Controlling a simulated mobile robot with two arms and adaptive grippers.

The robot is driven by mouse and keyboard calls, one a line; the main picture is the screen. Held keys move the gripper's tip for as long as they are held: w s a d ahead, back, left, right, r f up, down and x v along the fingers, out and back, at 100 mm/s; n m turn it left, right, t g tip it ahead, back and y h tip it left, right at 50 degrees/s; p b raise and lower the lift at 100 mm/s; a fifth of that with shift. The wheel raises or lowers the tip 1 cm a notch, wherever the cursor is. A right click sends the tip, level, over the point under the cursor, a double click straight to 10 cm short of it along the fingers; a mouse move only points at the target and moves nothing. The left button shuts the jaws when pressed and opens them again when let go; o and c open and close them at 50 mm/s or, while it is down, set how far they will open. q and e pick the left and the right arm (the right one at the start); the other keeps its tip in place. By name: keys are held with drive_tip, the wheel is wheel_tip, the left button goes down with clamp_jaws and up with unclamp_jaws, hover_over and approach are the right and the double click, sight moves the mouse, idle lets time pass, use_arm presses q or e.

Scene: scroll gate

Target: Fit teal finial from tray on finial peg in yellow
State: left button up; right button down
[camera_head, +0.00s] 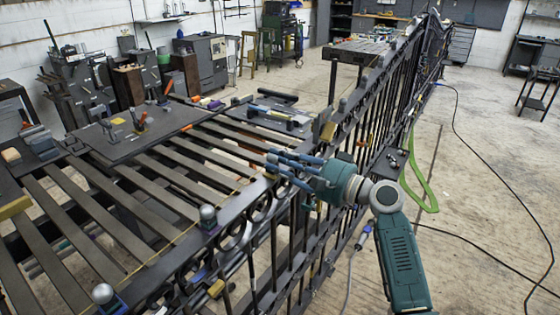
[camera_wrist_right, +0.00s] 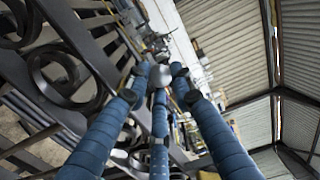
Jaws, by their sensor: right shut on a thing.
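My right gripper (camera_head: 285,168) reaches in from the right over the gate's top rail, its blue fingers pointing left. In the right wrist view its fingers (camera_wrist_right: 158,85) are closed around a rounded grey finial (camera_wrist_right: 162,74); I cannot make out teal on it. The dark scroll gate (camera_head: 232,208) runs diagonally, with ring scrolls under its rail. Grey ball-topped finials stand on the rail at the near left (camera_head: 208,214) and at the lower left (camera_head: 103,294). A yellow piece (camera_head: 328,131) sits on the rail beyond the gripper. The peg is not clearly visible. My left gripper is out of view.
A small dark tray (camera_head: 397,158) with small items hangs at the gate's right side, near a green hose loop (camera_head: 420,190). A black cable (camera_head: 490,160) crosses the mostly clear floor on the right.

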drive_tip(key=shift+f+b, duration=0.4)
drive_tip(key=shift+f, duration=0.1)
drive_tip(key=c, duration=1.4)
unclamp_jaws()
drive_tip(key=shift+s+d, duration=0.1)
drive_tip(key=v, duration=1.1)
drive_tip(key=shift+s+d, duration=0.2)
drive_tip(key=shift+d, duration=0.1)
